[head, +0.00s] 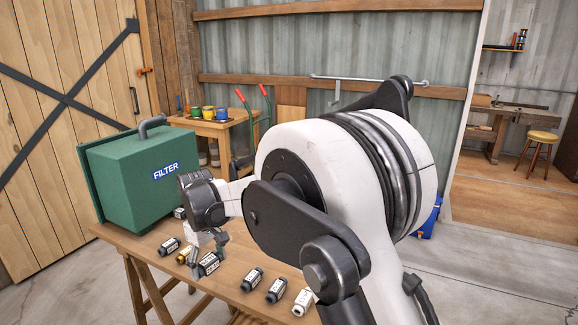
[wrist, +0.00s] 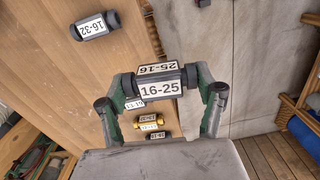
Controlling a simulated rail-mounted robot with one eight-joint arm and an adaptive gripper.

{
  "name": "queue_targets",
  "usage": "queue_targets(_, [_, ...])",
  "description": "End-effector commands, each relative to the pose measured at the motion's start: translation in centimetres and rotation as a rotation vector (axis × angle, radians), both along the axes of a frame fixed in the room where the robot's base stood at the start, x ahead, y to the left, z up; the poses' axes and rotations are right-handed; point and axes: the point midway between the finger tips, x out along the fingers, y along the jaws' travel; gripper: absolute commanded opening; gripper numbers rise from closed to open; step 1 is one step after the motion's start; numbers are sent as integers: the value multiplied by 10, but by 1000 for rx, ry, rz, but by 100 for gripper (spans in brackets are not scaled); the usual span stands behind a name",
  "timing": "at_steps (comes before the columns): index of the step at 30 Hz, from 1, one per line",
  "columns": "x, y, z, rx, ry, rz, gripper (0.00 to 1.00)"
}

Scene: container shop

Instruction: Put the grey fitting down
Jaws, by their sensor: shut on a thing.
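A dark grey fitting with white labels, one reading 16-25 (wrist: 160,89), is held between the two fingers of my gripper (wrist: 160,98) in the wrist view. It looks larger than the fittings below it. In the head view my gripper (head: 207,257) points down over the front part of the wooden table (head: 226,283), with the held fitting (head: 209,264) at its fingertips. How much gap lies under the fitting cannot be told. My arm hides part of the table's right side.
A dark fitting (head: 168,246) and a brass one (head: 184,254) lie left of my gripper. Dark fittings (head: 252,279) (head: 276,290) and a white one (head: 303,301) lie to the right. A green FILTER box (head: 135,185) stands behind. Bare tabletop shows between the gripper and the right-hand fittings.

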Motion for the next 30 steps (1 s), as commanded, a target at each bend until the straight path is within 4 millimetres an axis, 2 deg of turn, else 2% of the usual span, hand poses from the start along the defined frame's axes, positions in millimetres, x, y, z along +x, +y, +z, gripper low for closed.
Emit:
queue_targets(1, [9,-23,-2,0,0,-46,41])
queue_targets(6, [34,-105,-11,0,0,-225,41])
queue_targets(13, [49,-220,-23,0,0,-478,41])
queue_targets(21, [38,-348,-37,0,0,-773,41])
queue_targets(24, [29,-388,-41,0,0,-869,41])
queue_targets(27, [19,-418,-45,0,0,-947,41])
queue_targets(30, [11,-440,-47,0,0,-1003,41])
